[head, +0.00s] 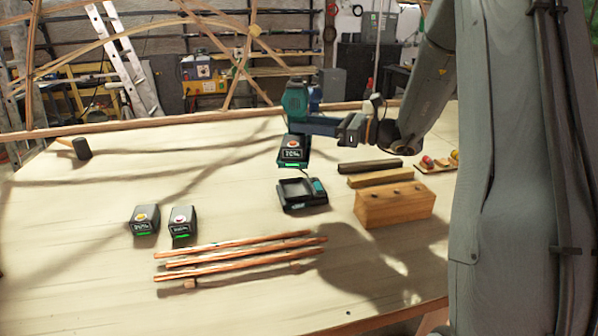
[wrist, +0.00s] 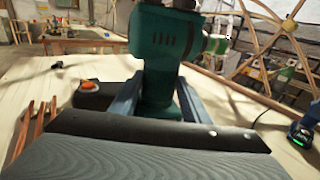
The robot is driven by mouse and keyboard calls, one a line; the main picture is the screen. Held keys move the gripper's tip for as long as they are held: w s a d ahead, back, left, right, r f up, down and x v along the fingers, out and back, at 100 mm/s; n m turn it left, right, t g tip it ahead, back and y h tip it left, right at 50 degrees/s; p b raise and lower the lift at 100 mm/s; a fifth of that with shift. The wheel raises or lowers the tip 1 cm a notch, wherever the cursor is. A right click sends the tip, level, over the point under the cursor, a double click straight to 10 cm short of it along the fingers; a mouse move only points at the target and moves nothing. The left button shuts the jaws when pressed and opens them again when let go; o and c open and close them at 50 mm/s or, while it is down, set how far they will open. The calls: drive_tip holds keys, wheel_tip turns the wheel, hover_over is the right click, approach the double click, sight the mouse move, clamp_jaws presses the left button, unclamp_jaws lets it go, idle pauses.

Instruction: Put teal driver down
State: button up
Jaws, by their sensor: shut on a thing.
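The teal driver (head: 295,100) is upright in my gripper (head: 322,125), with a dark battery (head: 292,150) at its foot showing a lit percentage. My gripper is shut on its handle; the wrist view shows the teal handle (wrist: 160,85) between two blue-grey fingers (wrist: 158,100). The driver is over the middle of the table, just behind the black and teal charger (head: 302,194) in the head view. I cannot tell whether its foot touches the table. Part of the handle is hidden by the fingers.
Two batteries (head: 145,218) (head: 182,222) and several reddish laths (head: 240,258) lie at the front left. A wooden block (head: 395,205) and two bars (head: 380,177) lie right of the charger. A dark mallet (head: 81,148) is at the far left. The table's left middle is clear.

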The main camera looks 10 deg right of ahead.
drive_tip(key=w+a+f+t+b, duration=0.1)
drive_tip(key=w+f+b, duration=0.25)
drive_tip(key=w, duration=0.55)
drive_tip(key=w+f+b, duration=0.2)
drive_tip(key=w+b, duration=0.3)
drive_tip(key=w, duration=0.5)
drive_tip(key=shift+m+h, duration=0.3)
drive_tip(key=shift+m, duration=0.1)
drive_tip(key=shift+a+f+p, duration=0.1)
drive_tip(key=shift+f+p, duration=0.6)
drive_tip(key=shift+f, duration=4.3)
drive_tip(key=shift+f, duration=0.1)
drive_tip(key=o, duration=1.1)
drive_tip(key=shift+f, duration=0.2)
drive_tip(key=o, duration=0.4)
drive_tip(key=shift+r, duration=0.15)
